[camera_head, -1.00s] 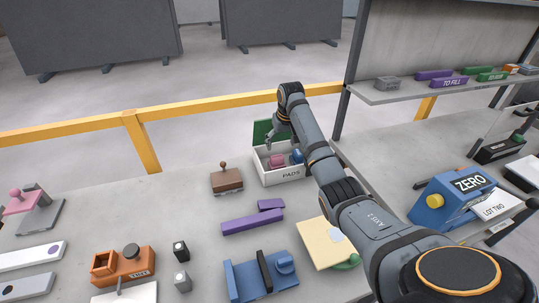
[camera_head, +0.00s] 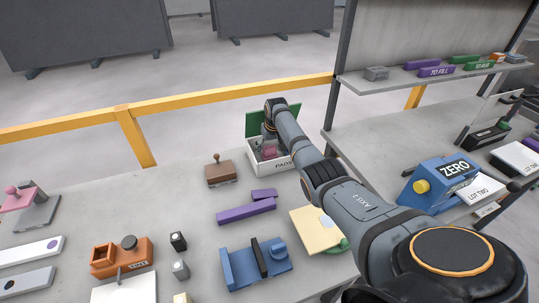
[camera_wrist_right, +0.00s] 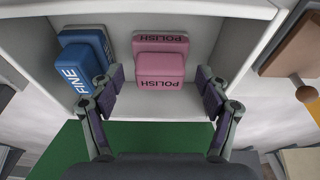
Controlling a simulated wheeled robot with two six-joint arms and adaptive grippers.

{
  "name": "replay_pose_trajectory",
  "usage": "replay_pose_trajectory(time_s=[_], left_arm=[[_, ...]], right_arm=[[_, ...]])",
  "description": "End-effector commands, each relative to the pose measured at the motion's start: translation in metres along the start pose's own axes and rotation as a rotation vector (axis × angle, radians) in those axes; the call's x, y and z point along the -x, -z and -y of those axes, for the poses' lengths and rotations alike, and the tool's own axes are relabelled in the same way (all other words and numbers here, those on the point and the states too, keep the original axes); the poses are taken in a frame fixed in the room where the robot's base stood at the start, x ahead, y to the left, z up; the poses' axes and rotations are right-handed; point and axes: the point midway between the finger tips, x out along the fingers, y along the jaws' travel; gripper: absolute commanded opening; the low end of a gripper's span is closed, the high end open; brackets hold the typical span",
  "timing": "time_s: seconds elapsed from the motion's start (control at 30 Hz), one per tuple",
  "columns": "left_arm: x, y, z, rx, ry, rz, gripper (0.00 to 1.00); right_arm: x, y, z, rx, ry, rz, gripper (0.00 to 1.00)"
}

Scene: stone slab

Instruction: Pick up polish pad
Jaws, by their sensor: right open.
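The pink polish pad (camera_wrist_right: 161,65), marked POLISH, sits inside the white PADS box (camera_head: 283,168). It also shows in the head view (camera_head: 269,152), partly hidden by my right arm. My right gripper (camera_wrist_right: 159,80) is open, with one finger on each side of the pad in the right wrist view. The fingers look apart from the pad, and nothing is held. The blue FINE pad (camera_wrist_right: 84,62) lies beside it, close to one finger. My left gripper is not in view.
The box's green lid (camera_head: 258,123) stands open at its back. A brown block with a knob (camera_head: 221,174) stands left of the box. Purple bars (camera_head: 246,212) and a blue fixture (camera_head: 255,264) lie nearer. A yellow rail (camera_head: 220,94) runs behind the slab.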

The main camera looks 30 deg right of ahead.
Motion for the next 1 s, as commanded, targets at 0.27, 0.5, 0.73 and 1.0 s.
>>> replay_pose_trajectory(time_s=[0.27, 0.5, 0.73, 1.0], left_arm=[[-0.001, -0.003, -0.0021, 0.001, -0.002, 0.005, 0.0], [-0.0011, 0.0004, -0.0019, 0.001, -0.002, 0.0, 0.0], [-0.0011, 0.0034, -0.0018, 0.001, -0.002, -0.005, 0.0], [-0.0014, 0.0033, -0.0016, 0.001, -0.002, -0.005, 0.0]], right_arm=[[-0.0065, 0.0003, 0.0004, 0.001, 0.0, -0.002, 0.76], [-0.0065, 0.0002, 0.0002, 0.001, 0.0, -0.002, 0.49], [-0.0064, 0.0002, 0.0001, 0.001, 0.0, -0.002, 0.18], [-0.0054, 0.0007, 0.0001, 0.001, 0.0, -0.003, 0.15]])
